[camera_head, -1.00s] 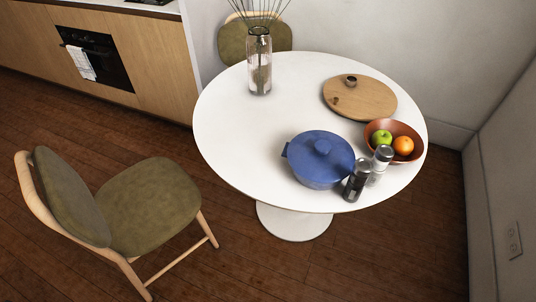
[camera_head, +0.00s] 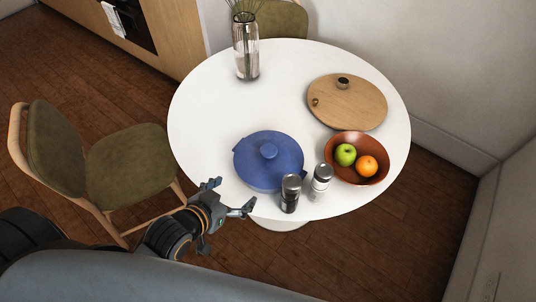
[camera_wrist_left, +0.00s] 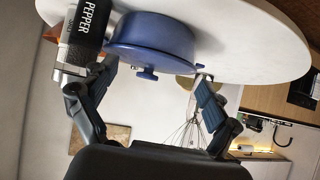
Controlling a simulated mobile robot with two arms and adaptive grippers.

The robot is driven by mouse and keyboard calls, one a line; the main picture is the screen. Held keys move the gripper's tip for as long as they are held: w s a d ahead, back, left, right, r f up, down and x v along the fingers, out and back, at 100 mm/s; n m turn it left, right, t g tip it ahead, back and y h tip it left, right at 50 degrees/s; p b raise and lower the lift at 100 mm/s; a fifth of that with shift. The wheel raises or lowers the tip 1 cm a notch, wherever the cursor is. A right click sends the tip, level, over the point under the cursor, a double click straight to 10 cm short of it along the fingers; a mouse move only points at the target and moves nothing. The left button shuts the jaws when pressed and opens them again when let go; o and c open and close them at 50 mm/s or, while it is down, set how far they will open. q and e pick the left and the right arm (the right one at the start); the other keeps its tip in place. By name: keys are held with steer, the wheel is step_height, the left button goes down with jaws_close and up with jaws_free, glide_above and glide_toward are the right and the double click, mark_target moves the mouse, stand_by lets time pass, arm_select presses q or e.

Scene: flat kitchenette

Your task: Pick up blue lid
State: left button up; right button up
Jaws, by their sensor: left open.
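The blue lid (camera_head: 268,150) with its round knob sits on the blue pot (camera_head: 262,178) near the front of the white round table (camera_head: 205,110). My left gripper (camera_head: 231,196) is open and empty, in front of and to the left of the pot at the table's edge, apart from the lid. In the left wrist view the scene is upside down. There the blue lid (camera_wrist_left: 150,60) and its knob lie beyond and between my open left fingers (camera_wrist_left: 152,88). My right gripper is not in view.
A fruit bowl (camera_head: 345,176), a wooden board (camera_head: 360,105) and a glass vase (camera_head: 246,50) are also on the table. A chair (camera_head: 130,165) stands left.

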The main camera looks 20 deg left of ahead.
mark_target(264, 156)
arm_select(q)
steer(key=w+d, duration=0.1)
steer(key=w, duration=0.2)
steer(key=w+t, duration=0.1)
steer(key=w, duration=0.2)
steer(key=w+d+t+h, duration=0.1)
steer(key=w, duration=0.2)
steer(key=shift+d+r+p, duration=0.35)
steer(key=shift+r+p, duration=0.05)
steer(key=shift+w+d+f, duration=0.15)
steer(key=shift+w, duration=0.15)
steer(key=p+x, duration=0.1)
steer(key=x, duration=0.3)
steer(key=shift+w+f, duration=0.1)
steer(key=shift+w, duration=0.35)
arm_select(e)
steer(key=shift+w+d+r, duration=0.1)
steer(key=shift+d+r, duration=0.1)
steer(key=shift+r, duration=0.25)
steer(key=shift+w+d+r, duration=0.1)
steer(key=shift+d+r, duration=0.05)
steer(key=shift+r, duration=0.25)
arm_select(q)
steer(key=shift+s, duration=0.1)
steer(key=shift+c, duration=1)
steer(key=c, duration=1.6)
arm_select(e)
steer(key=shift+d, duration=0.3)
